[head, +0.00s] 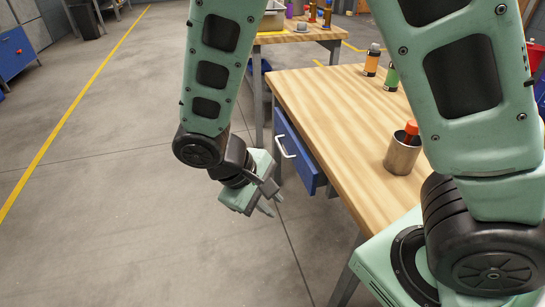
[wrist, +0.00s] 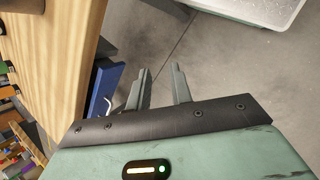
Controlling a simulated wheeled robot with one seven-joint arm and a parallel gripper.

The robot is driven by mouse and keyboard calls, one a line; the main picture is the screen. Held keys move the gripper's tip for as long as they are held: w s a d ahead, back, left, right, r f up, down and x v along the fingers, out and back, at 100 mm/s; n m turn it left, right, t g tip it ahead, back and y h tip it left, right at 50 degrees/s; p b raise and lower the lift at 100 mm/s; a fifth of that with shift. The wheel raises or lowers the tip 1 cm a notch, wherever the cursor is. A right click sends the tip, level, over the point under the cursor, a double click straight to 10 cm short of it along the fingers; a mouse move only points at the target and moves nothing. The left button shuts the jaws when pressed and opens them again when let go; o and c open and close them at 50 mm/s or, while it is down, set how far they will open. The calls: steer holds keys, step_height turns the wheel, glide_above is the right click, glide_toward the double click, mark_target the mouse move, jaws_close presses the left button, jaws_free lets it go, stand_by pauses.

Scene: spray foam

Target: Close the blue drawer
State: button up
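The blue drawer (head: 300,158) sits under the wooden table's near-left edge, its front standing a little out from the tabletop edge. Its pale handle (head: 286,147) faces left. In the wrist view the drawer (wrist: 102,82) shows as a blue block beside the table edge, with part of the handle (wrist: 106,104) visible. My gripper (head: 272,204) hangs just left of the drawer front and points downward in the head view. In the wrist view my gripper (wrist: 162,71) has its two fingers apart, with nothing between them, to the right of the handle. It appears clear of the drawer.
The wooden table (head: 320,110) carries a metal can (head: 402,155) with a red-topped item in it, an orange can (head: 371,60) and a green can (head: 391,77). Another table (head: 290,37) stands behind. The floor (head: 110,190) to the left is open.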

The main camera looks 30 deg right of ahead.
steer(key=w+d+f+h+b, duration=0.3)
steer(key=w+f+b, duration=0.1)
steer(key=f, duration=0.5)
steer(key=n+t+h+b, duration=0.2)
steer(key=t+h+b, duration=0.6)
steer(key=t+b, duration=0.3)
glide_toward(280, 145)
steer(key=b+x, duration=0.1)
steer(key=x, duration=0.2)
steer(key=b+x, duration=0.1)
steer(key=x, duration=0.2)
steer(key=b+x, duration=0.2)
steer(key=x, duration=0.2)
steer(key=shift+f, duration=0.35)
